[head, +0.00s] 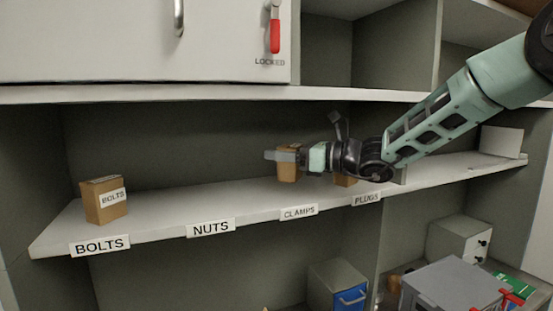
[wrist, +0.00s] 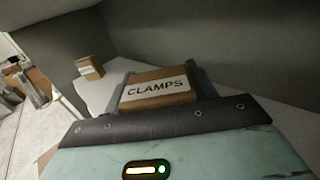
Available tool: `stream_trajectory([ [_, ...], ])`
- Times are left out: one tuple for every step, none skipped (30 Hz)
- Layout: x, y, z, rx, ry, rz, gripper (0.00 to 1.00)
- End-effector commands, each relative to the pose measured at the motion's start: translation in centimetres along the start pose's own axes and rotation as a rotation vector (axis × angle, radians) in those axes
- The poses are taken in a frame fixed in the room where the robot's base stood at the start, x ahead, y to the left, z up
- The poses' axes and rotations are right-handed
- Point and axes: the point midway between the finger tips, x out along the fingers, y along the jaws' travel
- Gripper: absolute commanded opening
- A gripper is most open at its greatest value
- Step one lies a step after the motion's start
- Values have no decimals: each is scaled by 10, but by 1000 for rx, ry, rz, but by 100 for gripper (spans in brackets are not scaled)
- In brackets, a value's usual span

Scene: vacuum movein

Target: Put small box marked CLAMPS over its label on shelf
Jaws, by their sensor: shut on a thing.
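The small box marked CLAMPS (wrist: 158,88) is brown with a white label, and it sits between the two fingers of my gripper (wrist: 160,76) in the wrist view. In the head view my gripper (head: 281,156) is shut on this box (head: 288,172), behind and above the CLAMPS label (head: 299,212) on the shelf's front edge. The box looks upright. I cannot tell whether its bottom touches the shelf (head: 240,202). The fingers hide part of the box.
The BOLTS box (head: 105,201) stands at the left end above the BOLTS label (head: 100,245). The shelf above the NUTS label (head: 211,228) is bare. Another brown box (head: 345,181) stands partly hidden under my wrist, by the PLUGS label (head: 367,199). An upper shelf (head: 200,95) runs overhead.

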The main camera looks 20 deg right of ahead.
Motion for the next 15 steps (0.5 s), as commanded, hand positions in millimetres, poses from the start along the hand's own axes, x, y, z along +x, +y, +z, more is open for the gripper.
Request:
stream_trajectory([
  [8, 0, 3, 1, -2, 3, 28],
  [11, 0, 3, 1, -2, 2, 28],
  [14, 0, 2, 2, -1, 1, 28],
  [16, 0, 1, 1, -1, 0, 28],
  [17, 0, 0, 1, 0, 0, 28],
  [17, 0, -2, 1, 0, 0, 28],
  [18, 0, -4, 3, 1, 0, 28],
  [17, -1, -8, 5, 1, 0, 28],
  [17, -1, -13, 6, 1, -1, 28],
  [17, 0, -18, 7, 1, -1, 28],
  [17, 0, -22, 6, 1, 0, 28],
  [17, 0, -26, 5, 1, 0, 28],
  [17, 0, -29, 5, 1, 0, 28],
  [17, 0, -31, 2, 0, 0, 28],
  [17, 0, -33, 1, 0, -1, 28],
])
